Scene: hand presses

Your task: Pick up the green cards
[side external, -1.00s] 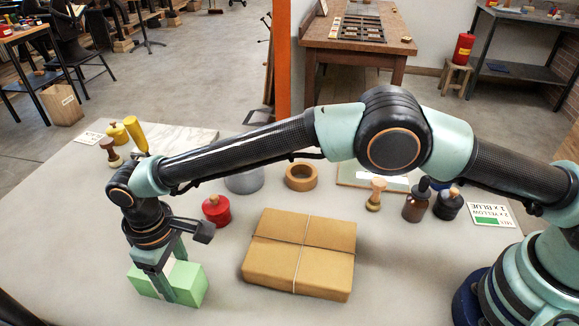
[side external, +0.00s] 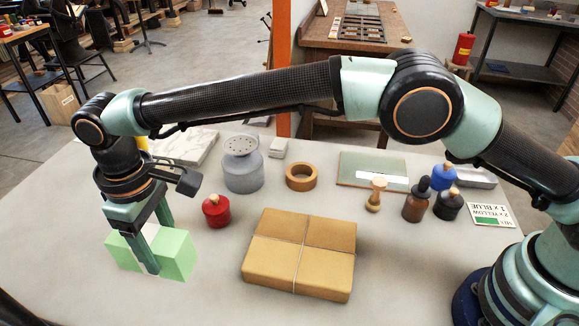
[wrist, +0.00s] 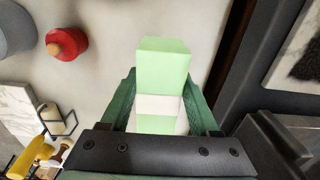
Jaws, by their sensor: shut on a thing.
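The green cards (side external: 178,257) are a light green stack with a white band around the middle. In the side view they are at the left front of the table. My gripper (side external: 150,243) comes down over them from above, with its fingers shut on the stack at the band. In the wrist view the stack (wrist: 163,68) sits between the two dark green fingers of my gripper (wrist: 162,108), and its far end sticks out beyond them. The stack appears raised a little above the table; its underside is hidden.
A tied brown parcel (side external: 297,265) lies right of the cards. A red pot (side external: 216,213) stands behind them, with a grey canister (side external: 242,175) and a tape ring (side external: 301,177) farther back. Bottles (side external: 416,201) and a wooden stamp (side external: 376,194) stand at the right.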

